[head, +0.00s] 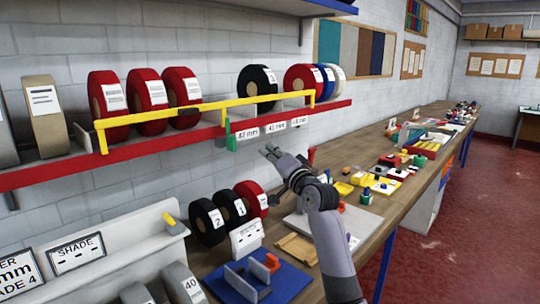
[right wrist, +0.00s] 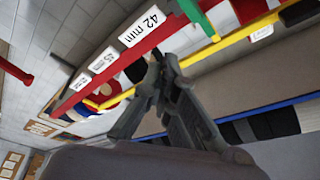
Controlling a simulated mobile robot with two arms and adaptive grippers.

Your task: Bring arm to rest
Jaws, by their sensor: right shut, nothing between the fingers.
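My right arm (head: 330,240) reaches up over the workbench. Its gripper (head: 270,150) is in front of the red shelf edge (head: 200,138), just below the size labels. The right wrist view shows the same gripper (right wrist: 160,58) with its fingertips together and nothing held. The "42 mm" label (right wrist: 142,27) and the green clip (right wrist: 195,15) are close to the fingertips in that view; I cannot tell whether anything touches. My left gripper is not in view.
A yellow bar (head: 215,109) runs along the shelf in front of red and black tape rolls. Numbered black and red rolls (head: 207,222) stand on the bench (head: 380,214). A blue fixture (head: 250,279) sits near the front. Small coloured parts crowd the bench farther right.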

